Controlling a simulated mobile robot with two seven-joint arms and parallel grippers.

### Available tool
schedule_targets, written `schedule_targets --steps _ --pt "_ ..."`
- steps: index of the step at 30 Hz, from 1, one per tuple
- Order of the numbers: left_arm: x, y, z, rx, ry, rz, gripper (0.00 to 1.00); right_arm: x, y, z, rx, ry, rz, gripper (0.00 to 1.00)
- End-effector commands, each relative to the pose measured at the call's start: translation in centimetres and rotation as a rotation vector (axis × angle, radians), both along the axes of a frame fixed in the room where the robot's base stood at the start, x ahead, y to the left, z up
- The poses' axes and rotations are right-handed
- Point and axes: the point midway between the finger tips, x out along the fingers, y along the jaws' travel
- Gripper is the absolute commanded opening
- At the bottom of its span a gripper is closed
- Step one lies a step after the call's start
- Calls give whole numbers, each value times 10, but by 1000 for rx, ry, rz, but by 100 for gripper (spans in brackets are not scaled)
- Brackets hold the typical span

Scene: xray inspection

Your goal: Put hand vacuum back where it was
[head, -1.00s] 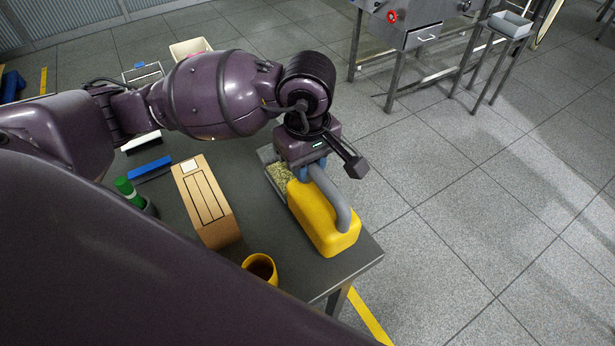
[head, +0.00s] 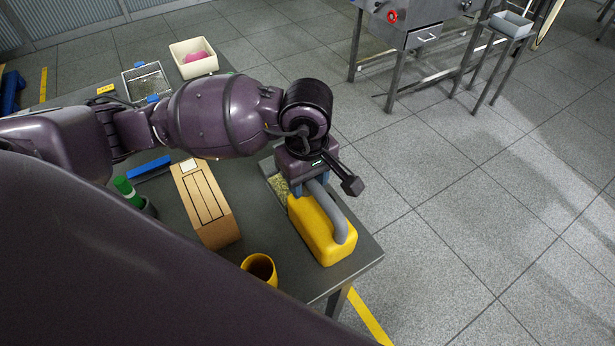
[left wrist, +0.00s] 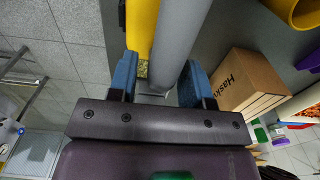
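The hand vacuum (head: 318,232) has a yellow body and a curved grey handle. It stands on the near right corner of the dark table (head: 345,268) in the head view. My left gripper (head: 309,186) is over its far end, with the blue fingers spread apart. In the left wrist view, my left gripper (left wrist: 158,82) has a finger on each side of the grey handle (left wrist: 180,35), with visible gaps. The yellow body (left wrist: 141,25) shows beside the handle. My right gripper is not in view.
A tray of greenish granules (head: 278,185) lies just beyond the vacuum, partly hidden by my gripper. A cardboard box (head: 206,205), a yellow mug (head: 260,267) and a green-capped item (head: 124,187) are to the left. A wire basket (head: 147,82) and cream bin (head: 194,58) stand farther back.

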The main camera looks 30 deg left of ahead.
Motion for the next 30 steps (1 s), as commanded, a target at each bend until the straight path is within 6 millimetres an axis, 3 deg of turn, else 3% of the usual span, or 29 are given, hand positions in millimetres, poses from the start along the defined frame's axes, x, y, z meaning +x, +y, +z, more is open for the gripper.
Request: schedule_targets --steps 14,30 --pt "1 0 10 0 -2 -1 51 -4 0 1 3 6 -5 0" --pt "1 0 105 1 -3 0 51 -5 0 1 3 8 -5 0"
